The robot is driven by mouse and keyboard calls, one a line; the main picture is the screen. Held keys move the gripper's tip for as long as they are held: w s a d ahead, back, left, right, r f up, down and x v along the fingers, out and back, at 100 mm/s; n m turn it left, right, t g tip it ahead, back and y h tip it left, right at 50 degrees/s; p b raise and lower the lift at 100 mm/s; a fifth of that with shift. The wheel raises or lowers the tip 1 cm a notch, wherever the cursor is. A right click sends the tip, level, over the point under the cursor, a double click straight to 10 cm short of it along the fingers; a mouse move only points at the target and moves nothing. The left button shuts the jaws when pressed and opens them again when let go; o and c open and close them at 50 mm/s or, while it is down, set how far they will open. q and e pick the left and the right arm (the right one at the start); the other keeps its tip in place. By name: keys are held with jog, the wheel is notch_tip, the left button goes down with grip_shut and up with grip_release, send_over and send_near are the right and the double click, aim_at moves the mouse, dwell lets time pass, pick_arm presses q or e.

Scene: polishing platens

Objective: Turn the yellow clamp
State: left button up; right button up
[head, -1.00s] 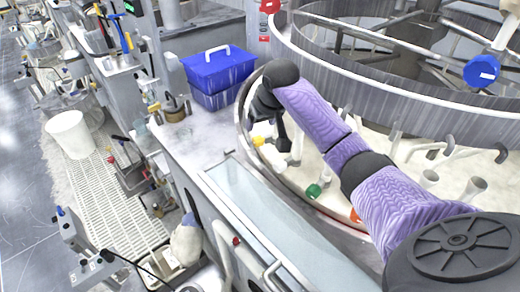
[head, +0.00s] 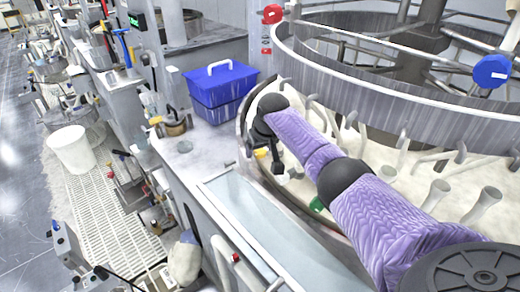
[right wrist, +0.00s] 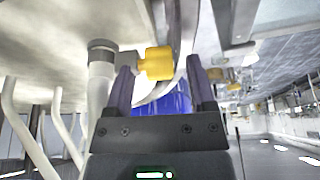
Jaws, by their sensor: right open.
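The yellow clamp (head: 262,153) sits low inside the rim of the round platen machine in the head view, partly hidden by my right gripper. In the right wrist view the yellow clamp (right wrist: 157,66) is a short yellow piece beside a grey pipe fitting. My right gripper (head: 279,168) is at the clamp, small and dark in the head view. In the right wrist view its two fingers stand apart, one on each side of the clamp. I cannot tell whether either finger touches it. My left gripper is not in view.
A green clamp (head: 317,203) sits farther along the rim, partly behind my right arm. A metal ring (head: 390,105) spans above the basin. A blue lidded box (head: 222,88) stands on the counter (head: 185,147) to the left. A white bucket (head: 72,148) is farther left.

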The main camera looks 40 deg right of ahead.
grip_shut()
jog(key=t+p, duration=0.1)
jog(key=p, duration=0.1)
jog(key=t+p, duration=0.1)
jog(key=p, duration=0.1)
jog(key=shift+s+r+p, duration=0.15)
jog(key=shift+s+p, duration=0.15)
jog(key=shift+p, duration=0.1)
jog(key=shift+f+t+h, duration=0.3)
jog(key=shift+t+h, duration=0.1)
jog(key=shift+t, duration=0.7)
grip_release()
